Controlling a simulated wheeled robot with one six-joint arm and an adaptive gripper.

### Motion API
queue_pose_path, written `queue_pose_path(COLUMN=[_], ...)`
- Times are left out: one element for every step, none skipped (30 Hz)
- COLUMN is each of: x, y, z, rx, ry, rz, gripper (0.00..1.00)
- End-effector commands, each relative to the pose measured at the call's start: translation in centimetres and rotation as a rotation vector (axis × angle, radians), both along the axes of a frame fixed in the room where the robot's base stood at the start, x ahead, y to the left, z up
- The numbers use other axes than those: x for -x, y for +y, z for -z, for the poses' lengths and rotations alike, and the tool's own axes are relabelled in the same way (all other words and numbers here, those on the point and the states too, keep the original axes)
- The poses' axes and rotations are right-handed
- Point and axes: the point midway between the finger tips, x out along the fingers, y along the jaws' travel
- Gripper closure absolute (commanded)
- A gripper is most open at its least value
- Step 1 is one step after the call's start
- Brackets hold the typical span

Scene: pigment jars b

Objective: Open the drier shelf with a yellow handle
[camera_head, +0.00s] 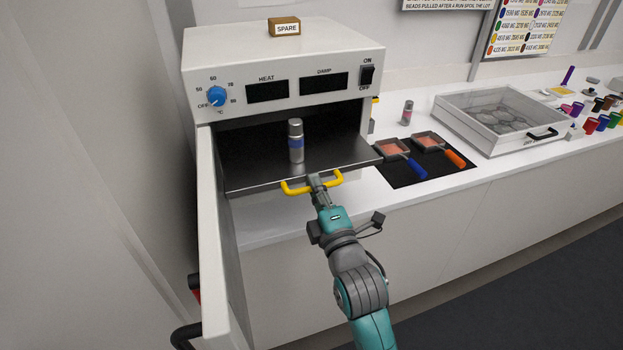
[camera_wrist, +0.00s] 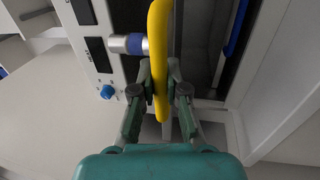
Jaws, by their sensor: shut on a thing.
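The drier (camera_head: 283,75) is a white box with a blue dial, two dark displays and a switch. Its door (camera_head: 212,240) hangs open at the left. The dark shelf (camera_head: 255,177) sticks out of the opening past the front face. A yellow handle (camera_head: 297,188) runs along its front edge. My gripper (camera_head: 315,183) is shut on the yellow handle near its middle. In the wrist view the yellow handle (camera_wrist: 158,50) passes between the fingers. A grey canister with a blue band (camera_head: 296,142) stands upright on the shelf; it also shows in the wrist view (camera_wrist: 128,43).
A wooden SPARE block (camera_head: 284,28) sits on top of the drier. To the right are a black mat (camera_head: 430,171) with two pans with blue and orange handles, another canister (camera_head: 407,112), a clear-lidded box (camera_head: 505,118) and several coloured jars. The floor before the counter is clear.

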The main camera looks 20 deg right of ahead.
Motion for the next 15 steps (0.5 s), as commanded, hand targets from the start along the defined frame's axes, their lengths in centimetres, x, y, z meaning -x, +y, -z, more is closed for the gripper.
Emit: queue_pose_path(x=[0.21,0.3,0.39,0.45,0.47,0.5,0.51,0.52,0.52,0.51,0.51,0.51,0.51,0.5,0.5], y=[0.01,0.01,0.01,0.01,0.01,0.01,0.01,0.01,0.01,0.01,0.01,0.01,0.01,0.01,0.01], z=[0.12,0.12,0.12,0.12,0.13,0.13,0.13,0.13,0.13,0.13,0.14,0.14,0.14,0.14,0.14], rx=[0.0,0.0,0.0,0.0,0.0,0.0,0.0,0.0,0.0,0.0,0.0,0.0,0.0,0.0,0.0], ry=[0.003,0.003,0.003,0.003,0.003,0.003,0.003,0.003,0.003,0.003,0.003,0.003,0.003,0.003,0.003], rz=[0.0,0.0,0.0,0.0,0.0,0.0,0.0,0.0,0.0,0.0,0.0,0.0,0.0,0.0,0.0], gripper=[1.0,1.0,1.0,1.0,1.0,1.0,1.0,1.0,1.0,1.0,1.0,1.0,1.0,1.0,1.0])
